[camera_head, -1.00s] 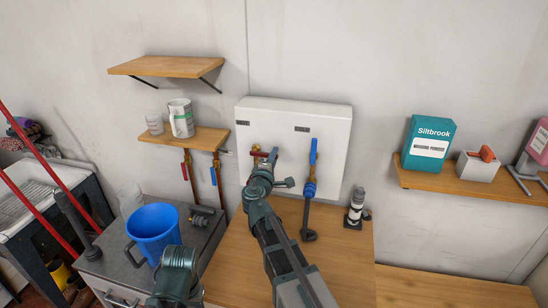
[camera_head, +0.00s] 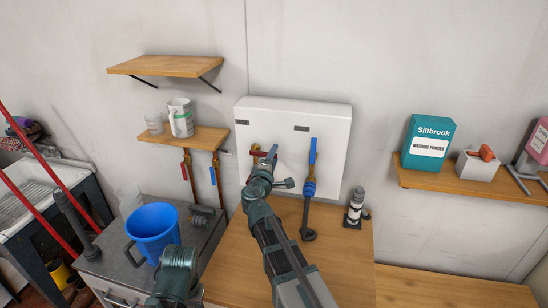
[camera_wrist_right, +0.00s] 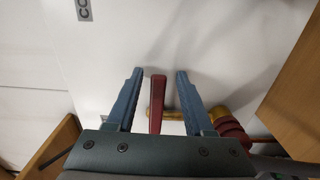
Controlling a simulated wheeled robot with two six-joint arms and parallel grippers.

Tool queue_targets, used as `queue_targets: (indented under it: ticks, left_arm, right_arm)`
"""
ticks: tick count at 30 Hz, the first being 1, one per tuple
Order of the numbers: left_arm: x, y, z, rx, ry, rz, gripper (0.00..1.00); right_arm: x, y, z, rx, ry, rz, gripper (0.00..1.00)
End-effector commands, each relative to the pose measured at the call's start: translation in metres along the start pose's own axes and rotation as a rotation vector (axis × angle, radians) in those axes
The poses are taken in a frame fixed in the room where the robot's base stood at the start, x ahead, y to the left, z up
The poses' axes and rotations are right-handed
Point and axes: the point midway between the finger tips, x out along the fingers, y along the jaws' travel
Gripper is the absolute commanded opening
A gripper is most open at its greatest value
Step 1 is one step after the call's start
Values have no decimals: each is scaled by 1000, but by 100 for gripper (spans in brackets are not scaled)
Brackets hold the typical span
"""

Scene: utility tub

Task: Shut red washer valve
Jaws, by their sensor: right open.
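The red washer valve (camera_head: 256,151) is on the left of the white wall panel (camera_head: 330,120), mostly hidden behind my right gripper (camera_head: 269,155) in the head view. In the right wrist view its red lever (camera_wrist_right: 157,100) points up the picture, away from the gripper body. My right gripper (camera_wrist_right: 158,73) is open, with one blue finger on each side of the lever. Gaps show between the lever and both fingers. A brass valve body and red fitting (camera_wrist_right: 228,125) show beside the right finger.
A blue-handled valve (camera_head: 311,165) with a hose stands right of the red one on the panel. A blue bucket (camera_head: 153,232) is at left. Shelves flank the panel.

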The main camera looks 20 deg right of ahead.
Motion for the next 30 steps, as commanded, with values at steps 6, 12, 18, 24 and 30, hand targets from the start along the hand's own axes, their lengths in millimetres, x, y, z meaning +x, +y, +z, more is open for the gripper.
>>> queue_targets:
  ticks: [6, 12, 18, 24, 30]
  left_arm:
    - [0, 0, 0, 0, 0, 0, 50]
    - [0, 0, 0, 0, 0, 0, 50]
    - [0, 0, 0, 0, 0, 0, 50]
    - [0, 0, 0, 0, 0, 0, 50]
    - [0, 0, 0, 0, 0, 0, 50]
  right_arm:
    - [-36, 0, 2, 0, 3, 0, 52]
    - [-81, 0, 2, 0, 3, 0, 52]
    - [-115, 0, 2, 0, 2, 0, 52]
    - [-133, 0, 1, 1, 1, 0, 52]
    - [-137, 0, 0, 1, 0, 0, 52]
